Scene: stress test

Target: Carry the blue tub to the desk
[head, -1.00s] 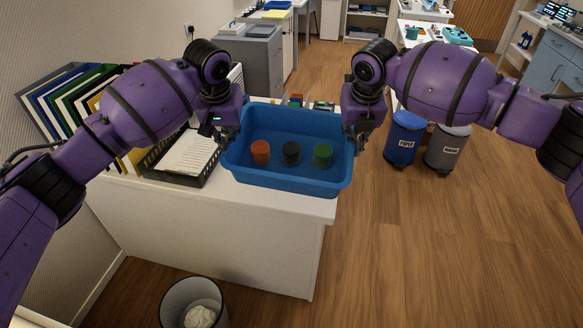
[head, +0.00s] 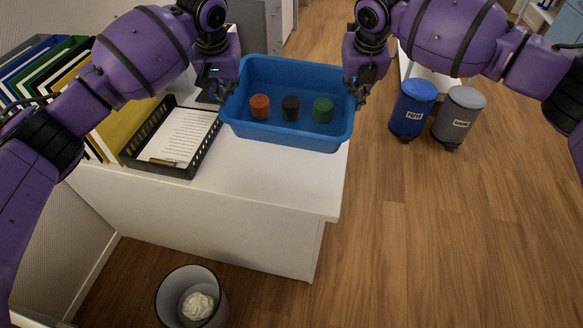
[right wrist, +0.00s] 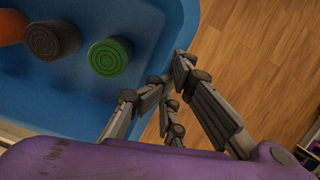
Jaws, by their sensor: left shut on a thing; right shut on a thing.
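The blue tub (head: 290,138) is in the middle of the head view, level or nearly so, over the white desk (head: 265,185). I cannot tell whether its base touches the top. An orange piece (head: 260,107), a dark piece (head: 291,108) and a green piece (head: 322,110) stand inside in a row. My left gripper (head: 228,88) is shut on the tub's left rim. My right gripper (head: 358,92) is shut on its right rim. In the right wrist view, the right fingers (right wrist: 170,98) are at the tub's rim (right wrist: 172,45), partly hidden.
A black tray with papers (head: 180,138) lies on the desk, close left of the tub. Upright folders (head: 60,75) stand farther left. A waste bin (head: 192,297) is on the floor in front. A blue-lidded bin (head: 413,108) and grey bin (head: 458,115) stand right.

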